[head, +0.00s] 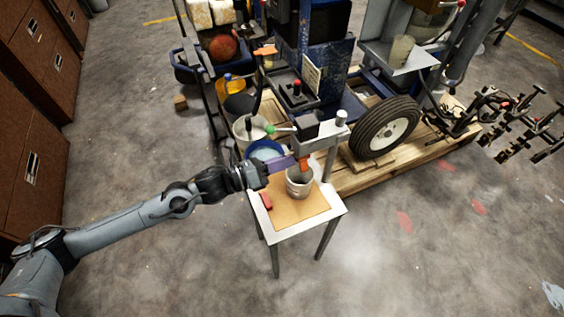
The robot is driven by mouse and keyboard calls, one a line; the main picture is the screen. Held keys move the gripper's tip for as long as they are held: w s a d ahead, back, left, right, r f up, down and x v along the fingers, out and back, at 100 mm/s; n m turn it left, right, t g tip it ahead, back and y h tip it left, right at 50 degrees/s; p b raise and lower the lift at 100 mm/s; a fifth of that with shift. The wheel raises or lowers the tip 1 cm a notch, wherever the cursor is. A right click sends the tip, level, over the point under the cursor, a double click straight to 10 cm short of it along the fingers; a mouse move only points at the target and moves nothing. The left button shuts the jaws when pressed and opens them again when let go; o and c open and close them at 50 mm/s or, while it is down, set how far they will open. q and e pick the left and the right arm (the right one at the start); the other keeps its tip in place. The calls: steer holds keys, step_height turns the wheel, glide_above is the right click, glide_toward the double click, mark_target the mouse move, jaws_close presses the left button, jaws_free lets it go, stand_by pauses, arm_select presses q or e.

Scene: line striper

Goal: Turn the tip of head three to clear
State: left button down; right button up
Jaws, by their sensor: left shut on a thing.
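My left gripper (283,164) reaches in from the left over a small side table (284,231). It is shut on a small orange piece (305,163), which looks like the tip under a grey head (322,132) on a post. The fingertips are small here, and the tip's exact turn cannot be made out. A grey cup (299,182) stands upright on the table below the orange piece. My right gripper is not in view.
A small red block (266,200) lies on the table's left side. Behind stand the striper with its wheel (385,128) on a wooden pallet (357,176), a blue bucket (264,149) and a white bucket (247,127). Open floor lies in front and right.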

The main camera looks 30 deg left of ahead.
arm_select(q)
steer(key=shift+m+b, duration=3.7)
steer(key=shift+b, duration=0.15)
steer(key=c, duration=1.1)
jaws_free()
steer(key=shift+w+d, duration=0.1)
steer(key=o, duration=0.5)
steer(key=shift+o, duration=0.2)
